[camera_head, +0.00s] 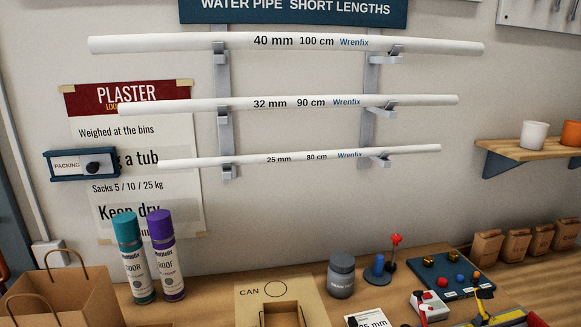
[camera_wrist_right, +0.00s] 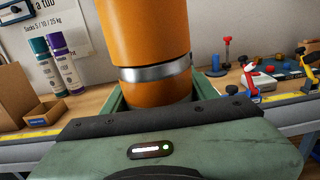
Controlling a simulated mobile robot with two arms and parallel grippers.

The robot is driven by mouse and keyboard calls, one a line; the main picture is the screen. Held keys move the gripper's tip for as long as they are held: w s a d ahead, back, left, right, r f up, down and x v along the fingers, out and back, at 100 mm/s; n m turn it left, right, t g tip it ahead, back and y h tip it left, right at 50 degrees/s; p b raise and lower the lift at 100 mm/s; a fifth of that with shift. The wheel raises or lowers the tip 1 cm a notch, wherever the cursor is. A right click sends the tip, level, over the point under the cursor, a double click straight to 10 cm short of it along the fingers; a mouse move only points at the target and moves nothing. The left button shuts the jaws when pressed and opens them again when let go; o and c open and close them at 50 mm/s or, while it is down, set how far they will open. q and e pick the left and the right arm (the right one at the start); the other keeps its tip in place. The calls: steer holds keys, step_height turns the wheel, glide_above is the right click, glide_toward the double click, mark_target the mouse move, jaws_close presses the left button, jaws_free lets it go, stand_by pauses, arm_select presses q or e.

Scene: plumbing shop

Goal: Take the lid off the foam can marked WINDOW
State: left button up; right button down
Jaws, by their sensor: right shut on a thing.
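In the right wrist view my green right gripper (camera_wrist_right: 160,98) is shut on an orange can (camera_wrist_right: 150,30). The can stands about upright between the fingers, in front of the bench. A silver band (camera_wrist_right: 155,71) circles it, with orange above and below. No lettering shows on the visible side, so I cannot read WINDOW. The can's top is cut off by the picture edge and its lower part is hidden behind the gripper. In the head view neither gripper nor the orange can shows. My left gripper is in neither view.
A teal can (camera_head: 134,262) and a purple can (camera_head: 165,262) marked ROOF stand on the bench. A paper bag (camera_head: 70,295) is left of them. A cardboard holder marked CAN (camera_head: 250,308) with a square opening stands in the middle. A grey jar (camera_head: 341,275) and small tools are right.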

steer(key=s+d+h, duration=0.1)
steer(key=s+d+m+h, duration=0.1)
steer(key=s, duration=0.1)
steer(key=s+d+m+h, duration=0.1)
steer(key=shift+s+d+b, duration=0.25)
steer(key=shift+s+b, duration=0.05)
steer(key=shift+b, duration=0.05)
steer(key=shift+w+a, duration=0.1)
